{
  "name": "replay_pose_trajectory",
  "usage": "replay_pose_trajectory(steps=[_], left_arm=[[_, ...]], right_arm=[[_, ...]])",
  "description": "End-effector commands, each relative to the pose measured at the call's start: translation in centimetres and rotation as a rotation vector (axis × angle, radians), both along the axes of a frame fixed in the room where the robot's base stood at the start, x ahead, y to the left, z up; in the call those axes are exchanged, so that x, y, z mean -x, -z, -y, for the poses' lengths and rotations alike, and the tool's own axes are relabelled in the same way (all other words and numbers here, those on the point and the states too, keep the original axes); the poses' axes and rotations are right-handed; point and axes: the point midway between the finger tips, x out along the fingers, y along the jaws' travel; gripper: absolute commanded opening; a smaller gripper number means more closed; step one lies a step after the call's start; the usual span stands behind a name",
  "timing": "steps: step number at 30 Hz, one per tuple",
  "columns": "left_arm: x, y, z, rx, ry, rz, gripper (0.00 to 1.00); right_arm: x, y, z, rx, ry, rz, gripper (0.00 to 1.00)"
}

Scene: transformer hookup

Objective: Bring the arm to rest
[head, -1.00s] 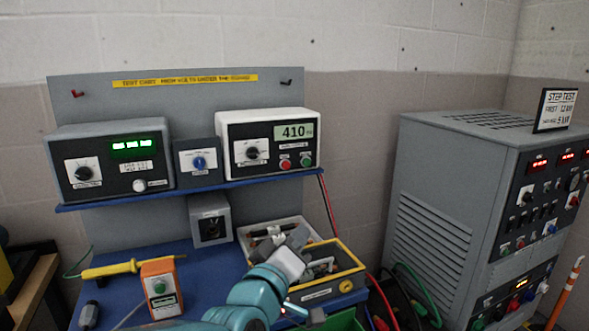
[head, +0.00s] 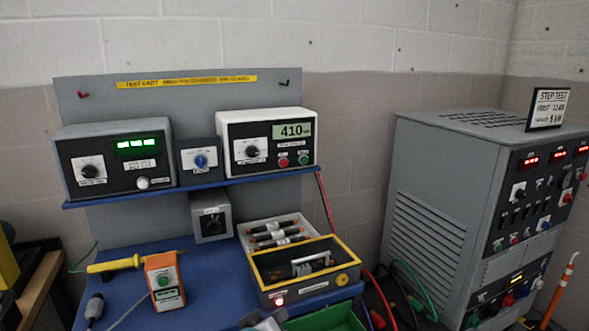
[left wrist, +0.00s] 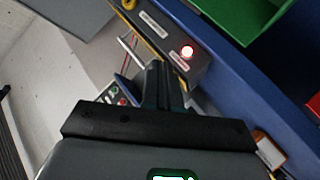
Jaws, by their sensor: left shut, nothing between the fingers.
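My left gripper (left wrist: 158,82) shows in the left wrist view, its dark fingers together with nothing between them. In the head view only a small grey part of my left gripper (head: 264,321) shows at the bottom edge, in front of the yellow-rimmed box (head: 283,292). The rest of that arm is out of the head view. My right gripper is in neither view.
A tray of dark cylinders (head: 246,247) sits behind the box. A green bin (head: 325,318) stands in front.

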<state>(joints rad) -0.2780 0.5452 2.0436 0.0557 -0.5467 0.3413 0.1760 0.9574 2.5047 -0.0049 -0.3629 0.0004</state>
Motion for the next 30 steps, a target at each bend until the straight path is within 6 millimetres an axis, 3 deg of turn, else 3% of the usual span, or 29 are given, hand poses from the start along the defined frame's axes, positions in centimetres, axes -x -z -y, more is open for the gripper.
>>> replay_pose_trajectory(steps=[1, 5, 9, 12, 15, 19, 23, 30], left_arm=[[0.8, 3.0, -0.8, -0.033, 0.003, -0.062, 0.0], [4.8, 12.0, -3.4, -0.134, 0.034, -0.264, 0.0], [12.1, 21.0, -6.1, -0.22, 0.1, -0.517, 0.0], [18.3, 25.7, -7.4, -0.251, 0.162, -0.69, 0.0], [23.9, 28.5, -8.1, -0.259, 0.224, -0.831, 0.0], [28.7, 30.0, -8.4, -0.252, 0.284, -0.944, 0.0], [30.6, 30.4, -8.4, -0.248, 0.309, -0.986, 0.0], [30.6, 30.4, -8.4, -0.248, 0.31, -0.985, 0.0]], right_arm=[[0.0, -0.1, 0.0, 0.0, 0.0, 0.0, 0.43], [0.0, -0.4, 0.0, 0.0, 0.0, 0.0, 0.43], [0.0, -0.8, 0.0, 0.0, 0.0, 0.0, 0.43], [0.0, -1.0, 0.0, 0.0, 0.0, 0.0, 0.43], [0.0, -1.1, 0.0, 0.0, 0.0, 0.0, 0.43], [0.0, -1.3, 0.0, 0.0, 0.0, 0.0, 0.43], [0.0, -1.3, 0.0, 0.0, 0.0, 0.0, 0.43], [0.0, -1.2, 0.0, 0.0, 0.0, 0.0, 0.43]])
